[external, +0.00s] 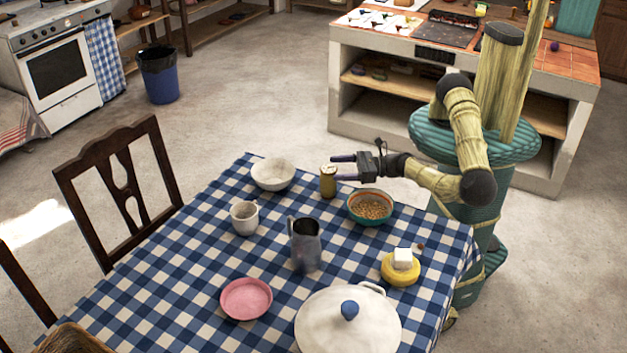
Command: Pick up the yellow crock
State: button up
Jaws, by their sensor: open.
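The yellow crock (328,186), a small olive-yellow jar with a pale top, stands upright near the far edge of the checked table. My gripper (337,168) reaches in from the right, with its two dark fingers pointing left. The fingers are apart, with their tips close to the crock's upper right side and top. I cannot tell whether the crock is between the fingers or whether they touch it.
A teal-rimmed bowl of beans or grains (370,207) stands just right of the crock, below my wrist. A white bowl (272,174) is to the left. A metal pitcher (304,245), white mug (244,217), pink dish (246,299), yellow dish (401,274) and lidded pot (322,328) stand nearer.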

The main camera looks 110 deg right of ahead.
aim_at(323, 168)
jog(key=b+x, duration=0.1)
jog(key=x, duration=0.4)
jog(key=shift+w+d, duration=0.1)
jog(key=shift+w, duration=0.25)
grip_shut()
dwell(0.3)
